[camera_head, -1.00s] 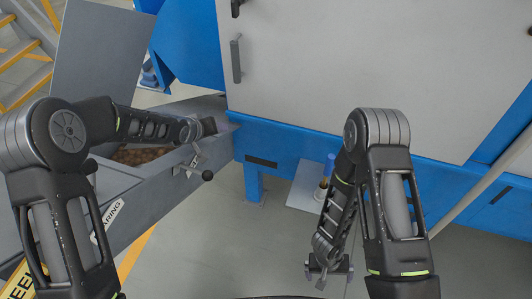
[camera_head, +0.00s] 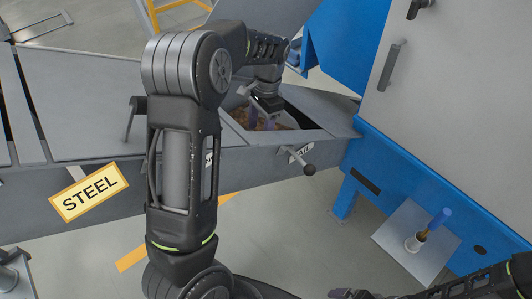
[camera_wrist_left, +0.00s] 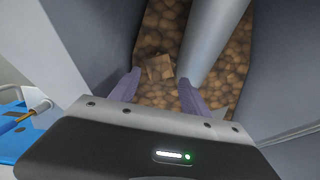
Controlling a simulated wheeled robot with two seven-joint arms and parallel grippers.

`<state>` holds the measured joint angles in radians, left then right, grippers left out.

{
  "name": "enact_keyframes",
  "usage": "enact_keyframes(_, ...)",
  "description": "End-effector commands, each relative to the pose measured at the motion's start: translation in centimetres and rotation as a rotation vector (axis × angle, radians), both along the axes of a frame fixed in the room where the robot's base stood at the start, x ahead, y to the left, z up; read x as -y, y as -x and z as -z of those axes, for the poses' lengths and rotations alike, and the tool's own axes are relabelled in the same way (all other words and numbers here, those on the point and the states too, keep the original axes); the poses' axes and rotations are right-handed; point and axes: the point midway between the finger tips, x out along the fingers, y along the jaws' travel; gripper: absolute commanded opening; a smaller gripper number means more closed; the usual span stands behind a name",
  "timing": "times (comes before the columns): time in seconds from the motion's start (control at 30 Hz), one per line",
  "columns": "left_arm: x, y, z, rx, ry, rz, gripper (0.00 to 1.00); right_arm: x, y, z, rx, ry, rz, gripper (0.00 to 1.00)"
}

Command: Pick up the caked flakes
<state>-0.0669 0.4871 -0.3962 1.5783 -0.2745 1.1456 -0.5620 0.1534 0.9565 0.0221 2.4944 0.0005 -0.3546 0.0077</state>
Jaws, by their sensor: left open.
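The caked flakes appear as a squarish light-brown lump (camera_wrist_left: 158,68) in the left wrist view. It lies on loose brown pellets (camera_wrist_left: 150,22) inside the trough, beside a grey tube or shaft (camera_wrist_left: 214,42). My left gripper (camera_wrist_left: 158,94) is open, with its two purple-grey fingers pointing down at either side of the lump; contact cannot be told. In the head view my left gripper (camera_head: 266,112) is inside the trough's open hatch, and the lump cannot be made out there. My right gripper (camera_head: 348,294) is at the bottom edge, partly cut off, its jaws unclear.
The grey trough (camera_head: 110,200) has steep walls around the opening and a lever with a black knob (camera_head: 309,169) on its front. A raised lid (camera_head: 245,10) stands behind.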

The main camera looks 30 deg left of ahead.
Motion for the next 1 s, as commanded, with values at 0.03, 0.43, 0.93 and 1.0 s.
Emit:
enact_keyframes(0.03, 0.0, 0.0, 0.0, 0.000, 0.000, 0.000, 0.55, 0.0, 0.0, 0.0, 0.000, 0.000, 0.000, 1.00)
enact_keyframes(0.43, -0.1, 0.3, 1.8, -0.002, -0.001, -0.001, 0.55, 0.1, 0.0, -0.3, 0.000, 0.003, 0.000, 1.00)
enact_keyframes(0.93, -0.1, 0.5, 3.3, -0.002, -0.001, -0.001, 0.55, 0.1, 0.1, -0.8, -0.003, 0.005, 0.000, 1.00)
enact_keyframes(1.0, -0.2, 0.7, 4.1, -0.003, -0.001, -0.001, 0.55, 0.1, 0.1, -1.2, -0.004, 0.005, 0.001, 1.00)
